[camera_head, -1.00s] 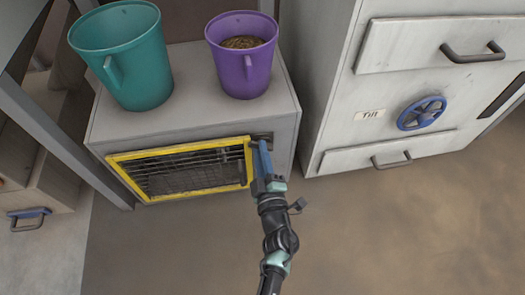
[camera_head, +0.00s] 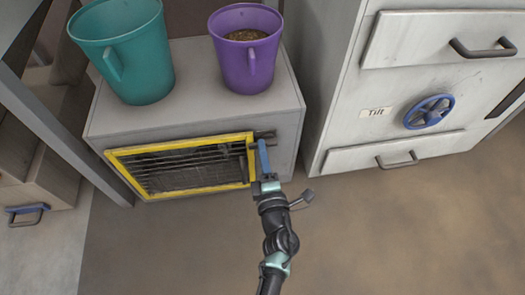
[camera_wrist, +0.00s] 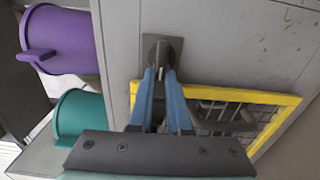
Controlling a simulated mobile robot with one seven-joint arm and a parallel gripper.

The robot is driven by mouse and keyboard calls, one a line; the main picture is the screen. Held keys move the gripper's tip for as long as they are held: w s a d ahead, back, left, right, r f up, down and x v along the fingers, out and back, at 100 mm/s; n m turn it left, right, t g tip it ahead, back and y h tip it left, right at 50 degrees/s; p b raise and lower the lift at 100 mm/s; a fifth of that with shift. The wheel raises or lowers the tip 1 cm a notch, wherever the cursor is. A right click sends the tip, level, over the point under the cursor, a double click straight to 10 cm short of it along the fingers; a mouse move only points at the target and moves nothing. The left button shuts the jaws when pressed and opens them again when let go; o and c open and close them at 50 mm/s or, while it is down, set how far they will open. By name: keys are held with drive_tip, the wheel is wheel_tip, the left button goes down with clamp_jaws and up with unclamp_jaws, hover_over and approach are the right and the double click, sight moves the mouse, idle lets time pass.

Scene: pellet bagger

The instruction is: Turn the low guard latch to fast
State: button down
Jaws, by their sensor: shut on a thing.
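The low guard is a yellow-framed mesh panel (camera_head: 128,176) on the front of a low grey cabinet. It also shows at the right in the wrist view (camera_wrist: 285,99). The guard latch (camera_head: 266,134) is a dark metal piece at the guard's upper right corner. In the wrist view its dark plate (camera_wrist: 162,46) shows just beyond my fingertips. My gripper (camera_head: 262,145) has blue fingers and is shut on the latch. The wrist view shows the fingers (camera_wrist: 160,76) closing around its handle, which they mostly hide. I cannot read the latch's exact angle.
A teal bucket (camera_head: 135,60) and a purple bucket (camera_head: 243,68) holding brown pellets stand on the cabinet (camera_head: 190,103). A drawer unit to the right carries a blue handwheel (camera_head: 428,112) and a "Tilt" label (camera_head: 376,113). The floor in front is clear.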

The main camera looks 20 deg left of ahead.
drive_tip(key=shift+d, duration=0.1)
idle(0.3)
drive_tip(key=c, duration=0.9)
unclamp_jaws()
drive_tip(key=shift+o, duration=0.2)
drive_tip(key=p+v, duration=0.6)
drive_tip(key=v, duration=0.7)
